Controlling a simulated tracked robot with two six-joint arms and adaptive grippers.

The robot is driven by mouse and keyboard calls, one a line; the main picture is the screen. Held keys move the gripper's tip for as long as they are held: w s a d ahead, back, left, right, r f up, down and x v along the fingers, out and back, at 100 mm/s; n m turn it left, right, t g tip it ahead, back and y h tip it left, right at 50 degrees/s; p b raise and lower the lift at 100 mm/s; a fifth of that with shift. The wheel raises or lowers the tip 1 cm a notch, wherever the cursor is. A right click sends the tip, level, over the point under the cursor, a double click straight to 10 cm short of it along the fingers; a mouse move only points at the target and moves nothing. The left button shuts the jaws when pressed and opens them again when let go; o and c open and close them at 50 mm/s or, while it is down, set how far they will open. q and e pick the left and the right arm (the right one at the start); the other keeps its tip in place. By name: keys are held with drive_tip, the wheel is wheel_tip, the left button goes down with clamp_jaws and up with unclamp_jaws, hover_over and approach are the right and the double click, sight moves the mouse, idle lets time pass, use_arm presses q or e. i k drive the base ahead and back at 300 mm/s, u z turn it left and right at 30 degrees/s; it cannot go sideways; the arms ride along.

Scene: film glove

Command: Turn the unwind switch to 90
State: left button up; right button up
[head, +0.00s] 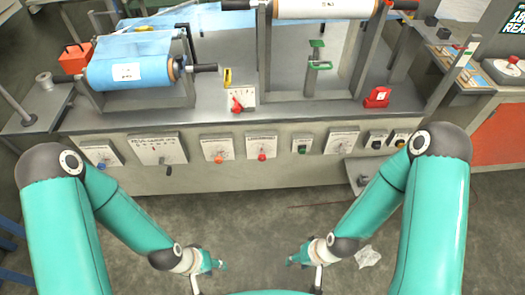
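The machine's front panel carries several white plates with controls, and the labels are too small to read, so I cannot tell for certain which is the unwind switch. From left to right are a plate with a blue knob (103,161), a wide plate with a small dark lever (168,170), an orange knob (218,158) and a red knob (262,156). On the tabletop, a red lever (237,104) sits on a scale plate. My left gripper (220,264) and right gripper (291,261) are low in front of the panel, apart from it; their finger opening is unclear.
A blue film roll (127,73) and a white roll (325,8) rest on stands on the grey table. A green button (302,149), a meter plate (341,141) and black switches (377,138) are further right. The floor before the panel looks mostly clear, with crumpled film (368,256) at right.

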sight(261, 158)
drive_tip(key=k, duration=1.2)
drive_tip(key=u, duration=0.75)
drive_tip(key=i, duration=1.4)
drive_tip(key=z, duration=0.5)
